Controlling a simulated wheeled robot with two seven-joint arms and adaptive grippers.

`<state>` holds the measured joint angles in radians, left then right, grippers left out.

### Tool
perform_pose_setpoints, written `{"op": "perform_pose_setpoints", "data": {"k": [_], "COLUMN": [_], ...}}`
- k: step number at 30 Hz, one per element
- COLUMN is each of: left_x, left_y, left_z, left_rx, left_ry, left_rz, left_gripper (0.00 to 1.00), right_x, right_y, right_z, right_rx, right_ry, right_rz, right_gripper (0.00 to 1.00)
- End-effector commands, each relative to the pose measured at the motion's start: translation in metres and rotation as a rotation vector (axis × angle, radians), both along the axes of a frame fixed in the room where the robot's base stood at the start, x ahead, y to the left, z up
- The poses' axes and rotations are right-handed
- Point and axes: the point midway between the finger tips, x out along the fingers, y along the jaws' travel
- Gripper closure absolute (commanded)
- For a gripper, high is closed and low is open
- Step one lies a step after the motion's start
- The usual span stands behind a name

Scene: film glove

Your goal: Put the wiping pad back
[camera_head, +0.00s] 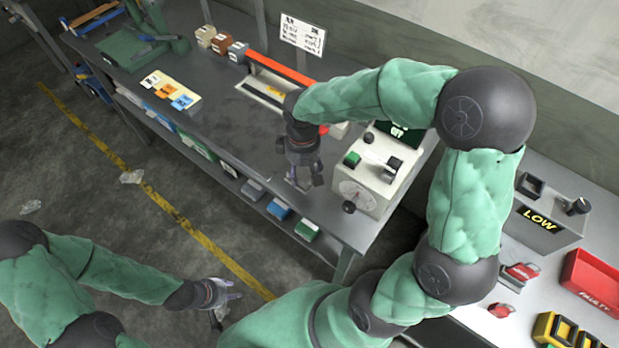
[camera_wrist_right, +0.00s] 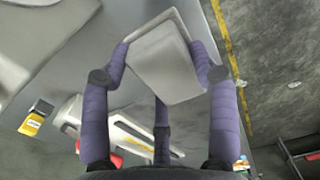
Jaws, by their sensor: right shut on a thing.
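The wiping pad is a pale grey-white block; in the right wrist view the pad (camera_wrist_right: 165,62) sits between the fingers of my right gripper (camera_wrist_right: 162,68). In the head view my right gripper (camera_head: 303,172) points down over the front part of the dark bench, left of the grey control box. Only a small pale part of the pad (camera_head: 299,184) shows there, and I cannot tell whether it touches the bench. My left gripper (camera_head: 222,297) hangs low over the floor at the bottom, its fingers apart and empty.
The grey control box (camera_head: 368,182) with knobs stands close right of my right gripper. A long pale device (camera_head: 264,90) with an orange-red bar lies behind. Coloured cards (camera_head: 171,95) lie farther left. A second bench with a red bin (camera_head: 592,278) is at right.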

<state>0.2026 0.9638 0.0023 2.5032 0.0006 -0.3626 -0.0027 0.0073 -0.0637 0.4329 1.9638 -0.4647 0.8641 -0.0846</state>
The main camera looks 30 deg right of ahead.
Motion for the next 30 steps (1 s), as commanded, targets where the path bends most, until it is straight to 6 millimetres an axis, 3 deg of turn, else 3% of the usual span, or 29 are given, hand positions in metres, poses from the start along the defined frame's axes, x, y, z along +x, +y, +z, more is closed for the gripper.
{"op": "perform_pose_setpoints", "data": {"k": [3,11,18,30], "left_x": [0.0,0.0,0.0,0.0], "left_y": [0.0,0.0,0.0,0.0], "left_z": [-0.005,-0.008,-0.021,-0.023], "left_rx": [0.0,0.0,0.0,0.0], "left_ry": [0.0,0.0,0.0,0.0], "left_rz": [0.0,0.0,0.0,0.0], "left_gripper": [0.6,0.6,0.6,0.6], "right_x": [0.003,0.006,0.007,0.007], "right_y": [-0.011,-0.02,-0.022,-0.022], "right_z": [-0.014,-0.026,-0.058,-0.061], "right_rx": [0.0,0.0,0.0,0.0], "right_ry": [0.0,0.001,0.0,-0.001], "right_rz": [-0.002,-0.002,0.0,0.0], "right_gripper": [0.71,0.71,0.71,0.71]}}
